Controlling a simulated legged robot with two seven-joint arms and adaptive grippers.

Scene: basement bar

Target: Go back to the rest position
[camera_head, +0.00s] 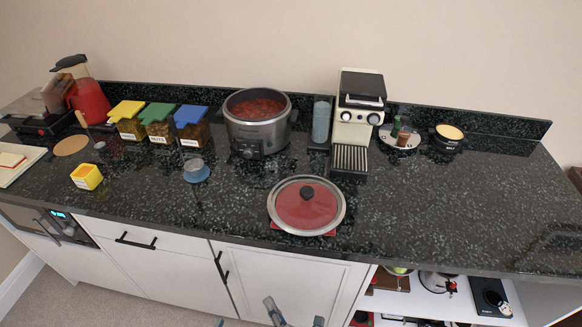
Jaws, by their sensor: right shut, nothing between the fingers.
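My right gripper (293,312) shows only in part at the bottom edge of the head view, in front of the white cabinet doors and below the counter's front edge. It is shut with nothing in it and touches nothing on the counter. The rest of my right arm is out of the picture. My left gripper is not in view. A tiny blue piece at the bottom edge is too small to identify.
The dark counter (420,210) holds a cooker (258,135) of red food, a glass lid (307,205) near the front, a coffee machine (357,115), lidded containers (158,125), a yellow cup (87,177) and a red blender (88,100). Open shelves (430,290) are lower right.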

